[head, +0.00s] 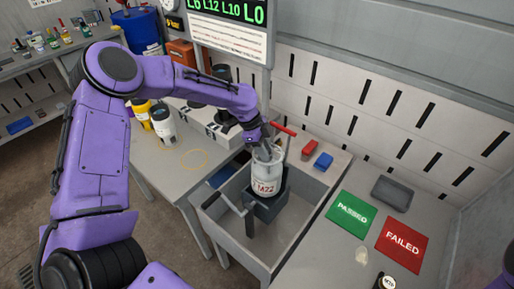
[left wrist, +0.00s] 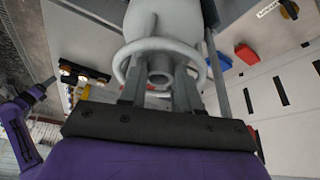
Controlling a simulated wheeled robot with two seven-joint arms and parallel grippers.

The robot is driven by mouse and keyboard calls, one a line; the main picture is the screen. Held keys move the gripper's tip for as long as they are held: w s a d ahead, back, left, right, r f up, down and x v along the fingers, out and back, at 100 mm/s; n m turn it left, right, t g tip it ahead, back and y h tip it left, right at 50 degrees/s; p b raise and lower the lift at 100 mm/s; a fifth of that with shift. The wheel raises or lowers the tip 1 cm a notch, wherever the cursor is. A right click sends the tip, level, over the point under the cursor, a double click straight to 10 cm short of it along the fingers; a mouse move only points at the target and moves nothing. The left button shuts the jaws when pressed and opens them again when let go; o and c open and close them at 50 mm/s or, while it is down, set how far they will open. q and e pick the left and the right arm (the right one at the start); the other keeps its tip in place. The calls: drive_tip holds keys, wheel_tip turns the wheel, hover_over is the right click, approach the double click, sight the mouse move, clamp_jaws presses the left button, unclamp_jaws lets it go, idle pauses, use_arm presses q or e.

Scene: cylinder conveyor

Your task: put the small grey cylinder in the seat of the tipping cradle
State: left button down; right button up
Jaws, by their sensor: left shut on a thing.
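The small grey cylinder (head: 264,182), pale with red lettering, stands about upright at the tipping cradle (head: 268,208), a dark holder inside a grey basin. Its lower end is hidden by the cradle's front, so I cannot tell whether it rests on the seat. My left gripper (head: 266,151) is above it, shut on its top. In the left wrist view the cylinder (left wrist: 165,22) fills the top middle, and my left gripper's fingers (left wrist: 160,88) close on the valve neck inside the round collar. My right gripper is not in view.
The grey basin (head: 222,223) surrounds the cradle, with a dark lever (head: 231,200) at its left. A red handle (head: 283,129), a red block (head: 310,148) and a blue block (head: 323,161) are behind. Green PASSED (head: 351,213) and red FAILED (head: 401,246) mats lie right.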

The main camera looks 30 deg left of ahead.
sight(264, 172)
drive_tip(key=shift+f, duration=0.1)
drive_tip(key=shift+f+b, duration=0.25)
drive_tip(key=shift+b, duration=0.1)
use_arm(q)
drive_tip(key=shift+w+d+f+b, duration=0.1)
drive_tip(key=shift+f+b, duration=1)
drive_tip(key=shift+f, duration=5)
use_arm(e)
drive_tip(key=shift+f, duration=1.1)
use_arm(q)
drive_tip(key=c, duration=0.8)
unclamp_jaws()
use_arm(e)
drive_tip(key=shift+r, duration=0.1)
use_arm(q)
drive_tip(key=shift+r+p, duration=0.4)
drive_tip(key=shift+p, duration=0.05)
use_arm(e)
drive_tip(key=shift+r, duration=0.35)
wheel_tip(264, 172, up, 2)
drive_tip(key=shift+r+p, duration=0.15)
drive_tip(key=shift+p, duration=1)
use_arm(q)
drive_tip(key=v, duration=1.1)
drive_tip(key=shift+s+a+r, duration=0.15)
drive_tip(key=shift+s+a, duration=0.1)
drive_tip(key=shift+a, duration=0.05)
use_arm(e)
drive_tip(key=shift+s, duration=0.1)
